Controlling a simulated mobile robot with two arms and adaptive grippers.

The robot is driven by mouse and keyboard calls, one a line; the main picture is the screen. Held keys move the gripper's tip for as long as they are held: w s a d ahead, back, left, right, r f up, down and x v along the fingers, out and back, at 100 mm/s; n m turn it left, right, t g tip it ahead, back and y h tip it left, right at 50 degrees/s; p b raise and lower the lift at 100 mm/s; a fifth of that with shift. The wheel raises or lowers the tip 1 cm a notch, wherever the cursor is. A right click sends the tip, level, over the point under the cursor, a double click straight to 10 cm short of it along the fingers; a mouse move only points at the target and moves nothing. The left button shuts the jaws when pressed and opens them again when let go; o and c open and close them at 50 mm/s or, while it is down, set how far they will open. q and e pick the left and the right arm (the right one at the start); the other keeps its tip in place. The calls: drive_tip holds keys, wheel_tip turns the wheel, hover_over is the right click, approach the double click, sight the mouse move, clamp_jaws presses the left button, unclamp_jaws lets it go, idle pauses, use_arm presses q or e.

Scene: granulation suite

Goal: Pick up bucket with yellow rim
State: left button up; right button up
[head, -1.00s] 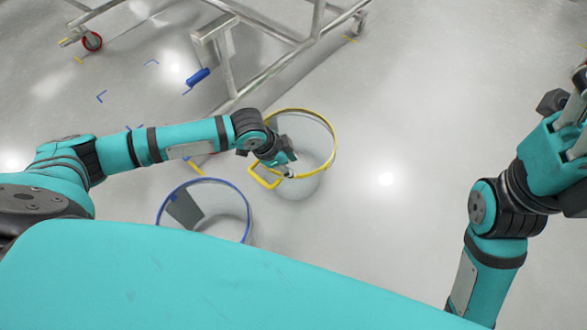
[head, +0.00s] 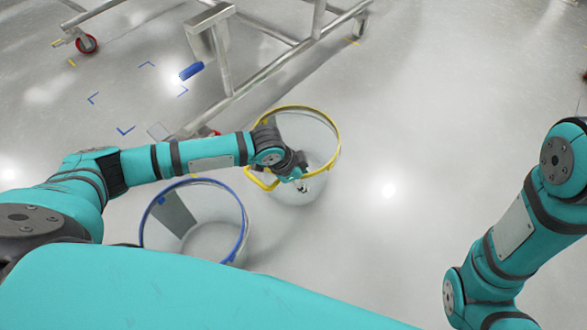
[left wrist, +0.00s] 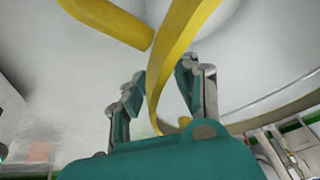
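The bucket with the yellow rim (head: 337,146) stands on the floor near the middle of the head view, with a pale body and a yellow handle loop (head: 258,181) at its near left. My left gripper (head: 302,184) is at the near side of its rim. In the left wrist view the yellow rim (left wrist: 172,52) runs between the two fingers of my left gripper (left wrist: 162,78). The fingers stand apart on either side of it, with some gap showing. My right gripper is out of view; only its arm shows at the right.
A second bucket with a blue rim (head: 246,212) stands close by at the near left, below my left forearm. A metal frame cart (head: 262,75) on casters stands behind. A blue cylinder (head: 192,71) lies on the floor. The floor to the right is clear.

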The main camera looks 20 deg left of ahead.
use_arm(q)
clamp_jaws()
idle(0.4)
drive_tip(key=shift+r, duration=0.15)
